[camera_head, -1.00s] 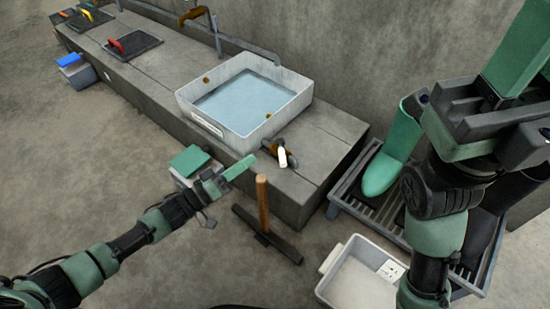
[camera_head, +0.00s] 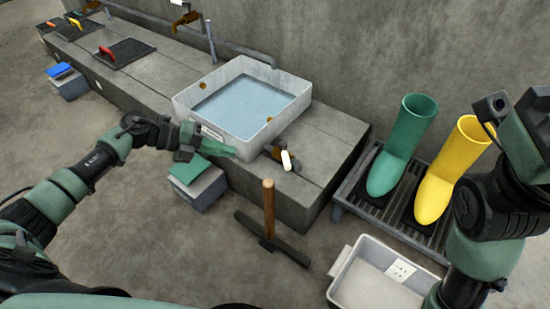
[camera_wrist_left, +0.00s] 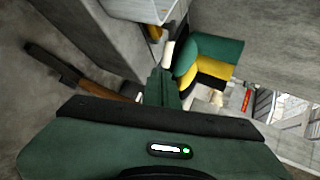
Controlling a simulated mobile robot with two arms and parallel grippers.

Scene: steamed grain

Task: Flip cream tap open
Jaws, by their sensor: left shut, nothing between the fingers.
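The cream tap handle (camera_head: 287,160) sits on a brown tap body (camera_head: 275,153) at the bench's front edge, just right of the white basin (camera_head: 232,139). It hangs roughly downward, slightly tilted. In the left wrist view the cream handle (camera_wrist_left: 167,51) shows just beyond the fingertips. My left gripper (camera_head: 232,152) is shut and empty, pointing right along the basin's front, with its tips short of the tap and a visible gap between. In the left wrist view its closed green fingers (camera_wrist_left: 160,88) point toward the handle. My right gripper is outside the views; only its arm shows.
A wooden-handled tool (camera_head: 268,208) stands on the floor before the bench. A grey box with a green top (camera_head: 190,168) is below my left gripper. A green boot (camera_head: 402,150) and yellow boot (camera_head: 448,175) stand on a rack. A white tub (camera_head: 340,290) is front right.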

